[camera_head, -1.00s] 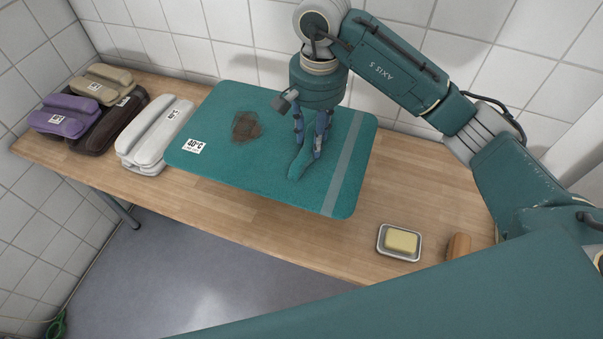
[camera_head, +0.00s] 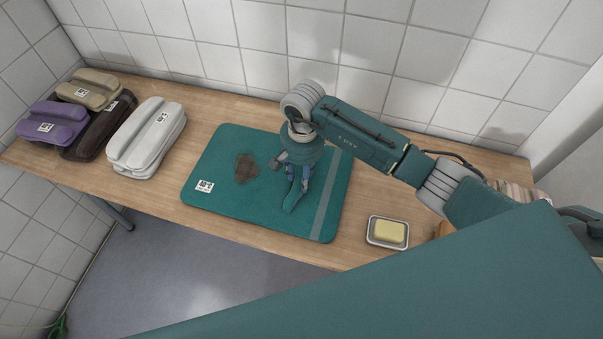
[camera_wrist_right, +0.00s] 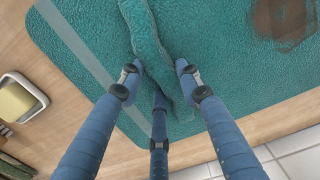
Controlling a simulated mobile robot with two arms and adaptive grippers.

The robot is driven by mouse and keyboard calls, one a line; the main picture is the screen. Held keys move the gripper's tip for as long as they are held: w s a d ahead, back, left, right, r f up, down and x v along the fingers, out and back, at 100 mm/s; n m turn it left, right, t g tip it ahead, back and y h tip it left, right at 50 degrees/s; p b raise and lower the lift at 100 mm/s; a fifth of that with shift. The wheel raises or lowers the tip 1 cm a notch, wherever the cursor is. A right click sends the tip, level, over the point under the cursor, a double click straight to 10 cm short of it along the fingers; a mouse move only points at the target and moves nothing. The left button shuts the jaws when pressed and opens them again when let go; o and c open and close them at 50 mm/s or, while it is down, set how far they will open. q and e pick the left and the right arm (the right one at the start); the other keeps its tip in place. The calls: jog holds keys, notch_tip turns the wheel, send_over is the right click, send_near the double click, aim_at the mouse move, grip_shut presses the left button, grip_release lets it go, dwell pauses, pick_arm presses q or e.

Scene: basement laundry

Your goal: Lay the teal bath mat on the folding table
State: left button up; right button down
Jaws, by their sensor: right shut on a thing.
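The teal bath mat (camera_head: 235,208) is spread flat on the wooden folding table (camera_head: 365,195), near its front edge. It has a brown stain, a white tag at its left corner and a pale stripe near its right end. My right gripper (camera_head: 293,193) is over the right half of the mat, shut on a pinched ridge of it. The right wrist view shows this raised ridge (camera_wrist_right: 150,40) between the fingers (camera_wrist_right: 158,82). Whether the whole underside touches the wood cannot be seen. My left gripper is not in view.
A white folded bundle (camera_head: 147,137) stands left of the mat. Dark brown (camera_head: 98,130), purple (camera_head: 55,122) and beige (camera_head: 92,89) bundles lie farther left. A metal dish (camera_head: 372,240) with yellow soap (camera_head: 390,231) is right of the mat. A tiled wall stands behind.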

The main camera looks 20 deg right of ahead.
jog(key=shift+f+b, duration=0.15)
jog(key=shift+b, duration=0.15)
jog(key=c, duration=1.2)
grip_release()
jog(key=shift+r+p, duration=0.3)
jog(key=shift+r, duration=0.05)
notch_tip(320, 180, up, 12)
jog(key=b, duration=0.2)
jog(key=shift+b, duration=0.4)
